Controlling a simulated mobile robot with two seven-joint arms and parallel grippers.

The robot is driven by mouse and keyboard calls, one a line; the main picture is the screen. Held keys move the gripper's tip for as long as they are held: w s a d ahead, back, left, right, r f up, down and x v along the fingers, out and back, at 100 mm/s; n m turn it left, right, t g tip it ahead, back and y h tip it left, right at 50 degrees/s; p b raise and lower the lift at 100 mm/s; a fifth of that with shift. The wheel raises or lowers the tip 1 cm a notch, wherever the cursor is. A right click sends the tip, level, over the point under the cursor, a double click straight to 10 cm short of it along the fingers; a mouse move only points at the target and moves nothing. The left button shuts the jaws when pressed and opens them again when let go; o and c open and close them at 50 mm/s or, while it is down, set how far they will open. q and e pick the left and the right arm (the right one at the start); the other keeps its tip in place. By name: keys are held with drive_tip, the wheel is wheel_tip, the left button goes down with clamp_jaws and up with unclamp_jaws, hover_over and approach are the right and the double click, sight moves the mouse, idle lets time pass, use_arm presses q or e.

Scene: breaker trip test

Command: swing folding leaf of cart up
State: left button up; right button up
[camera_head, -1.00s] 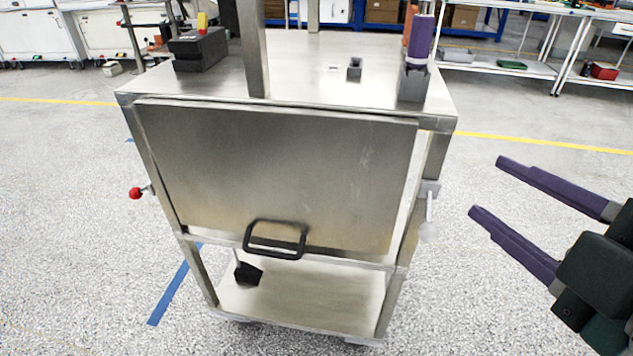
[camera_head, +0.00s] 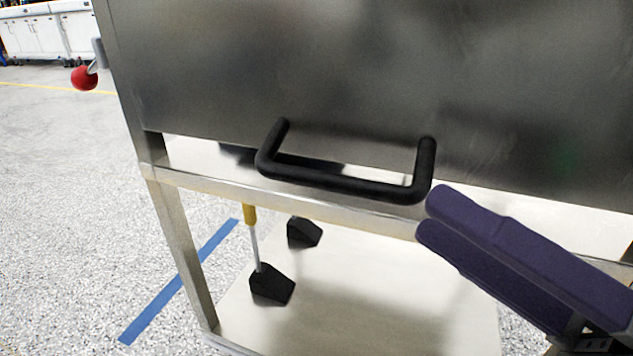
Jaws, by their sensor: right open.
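The folding leaf (camera_head: 330,75) of the cart hangs down as a grey metal panel and fills the upper part of the head view. A black U-shaped handle (camera_head: 335,184) sticks out at its lower edge. My right gripper (camera_head: 430,215) comes in from the right with two purple fingers. Its fingertips are beside the right end of the handle, with a narrow gap between the fingers and nothing seen between them. I cannot tell whether a fingertip touches the handle. My left gripper is not in view.
The cart's frame rail (camera_head: 210,188) runs under the leaf. On the lower shelf (camera_head: 390,300) stand black wedge-shaped pieces, one (camera_head: 272,284) by a yellow-handled rod (camera_head: 250,215). A red knob (camera_head: 84,78) sticks out at the cart's left. The floor at left is clear, with blue tape (camera_head: 180,285).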

sight(325, 172)
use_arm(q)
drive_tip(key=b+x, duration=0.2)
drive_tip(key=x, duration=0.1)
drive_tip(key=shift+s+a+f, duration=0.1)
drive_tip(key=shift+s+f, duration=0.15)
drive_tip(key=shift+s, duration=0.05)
use_arm(e)
drive_tip(key=shift+n+g+y, duration=0.4)
drive_tip(key=shift+n, duration=0.1)
drive_tip(key=x, duration=0.3)
drive_tip(key=f+x, duration=0.1)
drive_tip(key=x, duration=0.6)
drive_tip(key=shift+a+f, duration=0.2)
drive_tip(key=shift+f, duration=0.25)
drive_tip(key=shift+c, duration=0.2)
clamp_jaws()
